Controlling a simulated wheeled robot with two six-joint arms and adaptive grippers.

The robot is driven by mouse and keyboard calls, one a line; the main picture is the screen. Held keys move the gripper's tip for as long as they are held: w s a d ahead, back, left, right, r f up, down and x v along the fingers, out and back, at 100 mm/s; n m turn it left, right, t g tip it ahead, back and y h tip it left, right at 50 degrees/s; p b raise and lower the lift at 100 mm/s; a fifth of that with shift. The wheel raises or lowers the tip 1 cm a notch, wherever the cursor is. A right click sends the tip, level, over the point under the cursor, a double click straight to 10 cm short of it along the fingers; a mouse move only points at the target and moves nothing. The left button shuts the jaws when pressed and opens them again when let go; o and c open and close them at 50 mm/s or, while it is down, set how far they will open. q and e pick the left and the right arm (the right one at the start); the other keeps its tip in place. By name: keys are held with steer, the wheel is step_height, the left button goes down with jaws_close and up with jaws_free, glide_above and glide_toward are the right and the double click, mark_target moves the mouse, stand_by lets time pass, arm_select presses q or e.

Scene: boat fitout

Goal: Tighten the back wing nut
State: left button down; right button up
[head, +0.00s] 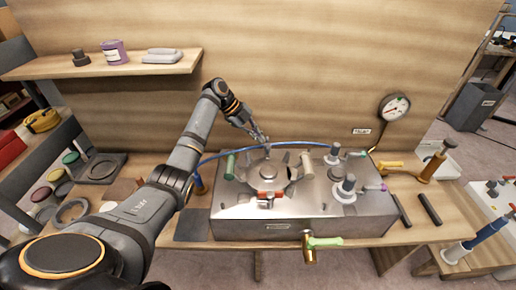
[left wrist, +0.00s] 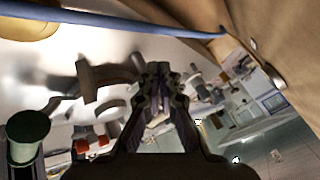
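A round hatch lid with wing nuts around it sits on top of the metal box (head: 225,208). A green-ended wing nut (head: 230,166) is at its left, a red one (head: 266,194) at its front and a cream one (head: 307,164) at its right. My left gripper (head: 267,150) points down at the lid's back edge, where the back wing nut is mostly hidden by its fingers. In the left wrist view the fingers (left wrist: 164,72) look close together; whether anything is between them is unclear. My right gripper is in neither view.
A blue hose (head: 316,144) arches behind the lid, near my left gripper; it also crosses the top of the left wrist view (left wrist: 115,21). Valve posts (head: 346,187) stand right of the lid. A gauge (head: 394,107) hangs at the back wall. A shelf (head: 105,67) is at upper left.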

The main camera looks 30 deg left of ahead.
arm_select(q)
steer(key=shift+d, duration=0.1)
steer(key=shift+a+r, duration=0.35)
steer(key=shift+r, duration=0.1)
steer(key=s+a+r, duration=0.1)
steer(key=s+a, duration=0.4)
steer(key=a, duration=0.7)
steer(key=shift+s+r, duration=0.2)
steer(key=shift+s, duration=0.2)
